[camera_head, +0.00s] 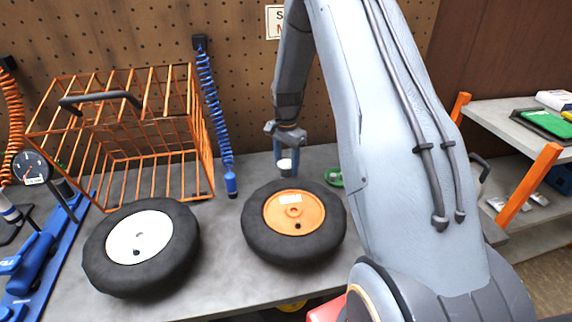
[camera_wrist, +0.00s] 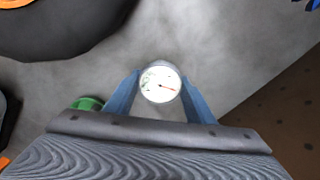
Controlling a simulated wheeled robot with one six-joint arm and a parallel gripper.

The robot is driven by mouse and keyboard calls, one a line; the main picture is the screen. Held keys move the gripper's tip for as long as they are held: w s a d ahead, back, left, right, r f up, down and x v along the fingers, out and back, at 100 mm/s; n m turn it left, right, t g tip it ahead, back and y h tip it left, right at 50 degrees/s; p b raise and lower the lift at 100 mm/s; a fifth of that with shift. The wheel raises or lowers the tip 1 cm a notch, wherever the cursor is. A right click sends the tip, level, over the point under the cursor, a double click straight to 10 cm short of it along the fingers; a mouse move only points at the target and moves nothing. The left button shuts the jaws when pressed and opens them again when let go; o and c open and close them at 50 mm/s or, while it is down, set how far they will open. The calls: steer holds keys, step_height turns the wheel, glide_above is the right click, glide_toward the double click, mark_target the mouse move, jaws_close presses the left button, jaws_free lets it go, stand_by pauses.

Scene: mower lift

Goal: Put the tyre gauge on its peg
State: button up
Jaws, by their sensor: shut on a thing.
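The tyre gauge shows in the wrist view as a round white dial (camera_wrist: 160,86) with a red needle. My gripper (camera_wrist: 160,97) is shut on it, one blue finger on each side. In the head view my gripper (camera_head: 286,156) points down over the bench behind the orange-hubbed wheel, with the pale end of the gauge (camera_head: 285,165) between its fingers. I cannot tell whether the gauge touches the bench. I cannot make out the gauge's peg; my arm hides part of the pegboard (camera_head: 240,75).
The orange-hubbed wheel (camera_head: 262,241) and a white-hubbed wheel (camera_head: 100,262) lie on the bench (camera_head: 215,272). An orange wire cage (camera_head: 205,160) stands behind, beside a hanging blue coiled hose (camera_head: 212,95). A green round thing (camera_head: 334,178) lies near my gripper. Shelves (camera_head: 510,115) stand right.

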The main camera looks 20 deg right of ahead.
mark_target(286, 163)
steer(key=shift+f+b, duration=0.3)
steer(key=shift+f, duration=0.3)
stand_by(0.3)
steer(key=o, duration=0.9)
steer(key=shift+o, duration=0.2)
steer(key=shift+r+p, duration=2.75)
steer(key=shift+r, duration=2.8)
